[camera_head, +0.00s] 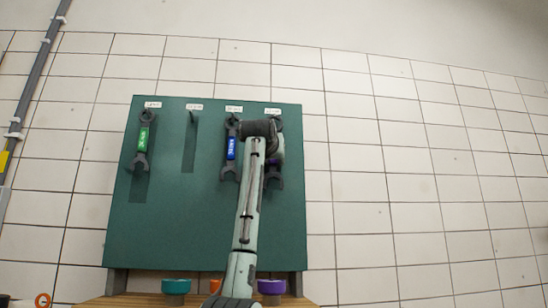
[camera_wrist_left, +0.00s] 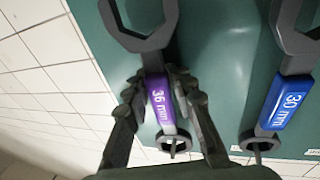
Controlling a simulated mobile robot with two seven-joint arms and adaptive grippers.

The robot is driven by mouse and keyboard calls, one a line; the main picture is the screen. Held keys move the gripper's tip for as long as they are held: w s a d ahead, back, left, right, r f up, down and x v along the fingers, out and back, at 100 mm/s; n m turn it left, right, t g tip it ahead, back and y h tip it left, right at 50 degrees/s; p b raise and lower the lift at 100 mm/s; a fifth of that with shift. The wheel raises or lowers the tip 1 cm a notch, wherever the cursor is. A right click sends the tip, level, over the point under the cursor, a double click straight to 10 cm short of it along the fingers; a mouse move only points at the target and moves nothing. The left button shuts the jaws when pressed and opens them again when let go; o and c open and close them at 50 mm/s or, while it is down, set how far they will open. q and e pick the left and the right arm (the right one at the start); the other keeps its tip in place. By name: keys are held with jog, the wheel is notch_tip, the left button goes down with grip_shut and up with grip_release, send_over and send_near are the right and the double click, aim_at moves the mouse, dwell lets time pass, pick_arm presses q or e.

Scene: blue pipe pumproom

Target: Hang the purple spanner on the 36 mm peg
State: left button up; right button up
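The purple spanner (camera_wrist_left: 160,102), marked 36 mm, lies between the fingers of my left gripper (camera_wrist_left: 158,74), which look closed on its handle. Its ring end is around or just in front of a peg (camera_wrist_left: 174,150); I cannot tell how far on it is. In the head view the purple spanner (camera_head: 274,176) hangs upright at the right of the green board, open jaw down, mostly hidden by my left gripper (camera_head: 272,150) and arm. The label (camera_head: 273,112) above it is too small to read. My right gripper is not in view.
The green board (camera_head: 200,230) carries a blue spanner (camera_head: 231,150), marked 30 mm, close left of my gripper, and a green spanner (camera_head: 143,138) at far left. A bare peg (camera_head: 193,114) stands between them. Teal (camera_head: 176,287) and purple (camera_head: 271,287) cups stand below.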

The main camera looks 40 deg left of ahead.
pick_arm(q)
jog(key=o, duration=0.3)
jog(key=shift+w+a+f, duration=0.4)
jog(key=shift+w+f, duration=0.05)
jog(key=shift+f, duration=0.2)
jog(key=shift+o, duration=0.2)
jog(key=shift+d, duration=0.15)
jog(key=r+v, duration=0.1)
jog(key=v, duration=1.1)
jog(key=shift+f, duration=0.25)
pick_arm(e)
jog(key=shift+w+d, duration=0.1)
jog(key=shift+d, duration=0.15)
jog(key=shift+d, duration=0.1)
